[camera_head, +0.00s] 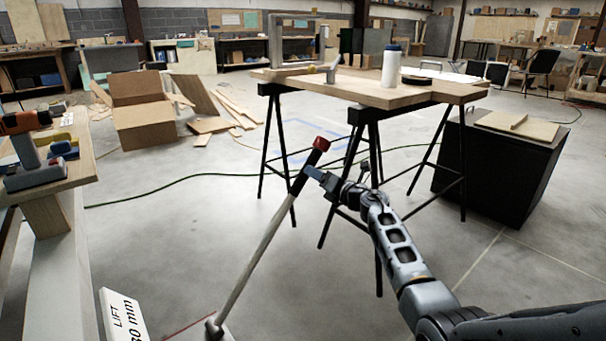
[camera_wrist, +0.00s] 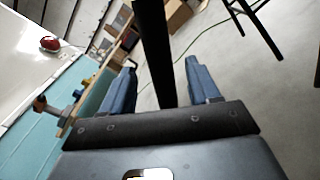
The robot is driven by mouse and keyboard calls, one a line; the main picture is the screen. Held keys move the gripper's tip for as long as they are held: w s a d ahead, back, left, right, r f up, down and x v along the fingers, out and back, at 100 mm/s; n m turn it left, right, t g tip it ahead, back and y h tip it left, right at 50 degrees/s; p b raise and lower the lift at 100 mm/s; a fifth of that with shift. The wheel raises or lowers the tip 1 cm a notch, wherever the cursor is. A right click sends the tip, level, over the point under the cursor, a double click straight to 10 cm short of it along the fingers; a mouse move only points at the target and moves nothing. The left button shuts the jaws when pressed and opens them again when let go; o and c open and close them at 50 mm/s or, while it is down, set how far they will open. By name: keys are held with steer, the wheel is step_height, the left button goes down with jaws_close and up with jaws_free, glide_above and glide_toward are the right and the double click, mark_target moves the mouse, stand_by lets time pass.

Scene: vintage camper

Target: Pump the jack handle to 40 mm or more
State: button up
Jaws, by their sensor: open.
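The jack handle (camera_head: 255,248) is a long grey rod that leans up to the right, with a black grip and a red tip. Its lower end meets a pivot (camera_head: 213,328) at the bottom edge of the head view. My gripper (camera_head: 313,174) is at the black grip, just below the red tip. In the wrist view the black grip (camera_wrist: 155,45) runs between the two blue fingers of my open gripper (camera_wrist: 162,78), with gaps on both sides. A white sign (camera_head: 124,318) by the jack reads "LIFT" and what looks like "30 mm", partly cut off. The jack body is mostly out of view.
A trestle table (camera_head: 345,88) with a white bottle (camera_head: 391,68) stands behind my gripper. A bench (camera_head: 75,165) with tools is at left. A cardboard box (camera_head: 145,125) and wood scraps lie farther back. A green cable (camera_head: 160,188) crosses otherwise open floor.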

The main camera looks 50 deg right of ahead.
mark_target(303, 168)
steer(key=w+b, duration=0.1)
steer(key=w, duration=0.1)
steer(key=w+b, duration=0.1)
steer(key=w, duration=0.1)
steer(key=w+d+b, duration=0.1)
steer(key=w, duration=0.1)
steer(key=shift+w+d+f, duration=0.1)
steer(key=shift+w, duration=0.15)
steer(key=shift+w+d+b, duration=0.1)
steer(key=shift+w+b, duration=0.25)
steer(key=shift+w, duration=0.05)
jaws_close()
